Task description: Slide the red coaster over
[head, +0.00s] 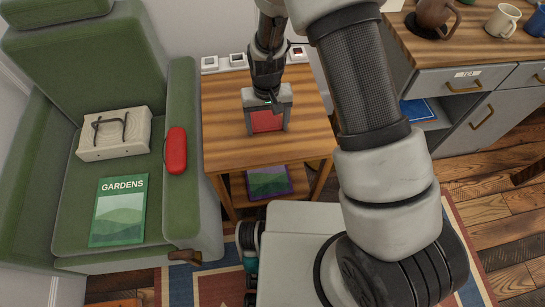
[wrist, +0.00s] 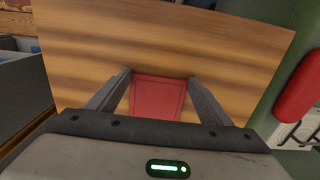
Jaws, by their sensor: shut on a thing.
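The red coaster (head: 268,121) is a flat square lying on the wooden side table (head: 225,145). My gripper (head: 267,118) is over the table, pointing down, with its two fingers at the left and right edges of the coaster. In the wrist view the red coaster (wrist: 158,98) shows between the two fingers of my gripper (wrist: 160,82), and its near part is hidden by the gripper body. The gripper is shut on the coaster, which appears to lie flat on the tabletop.
A green armchair (head: 182,80) stands close on the left, with a red case (head: 175,151) on its arm. A purple book (head: 268,181) lies on the lower shelf. A grey cabinet (head: 470,115) stands right. The table front is clear.

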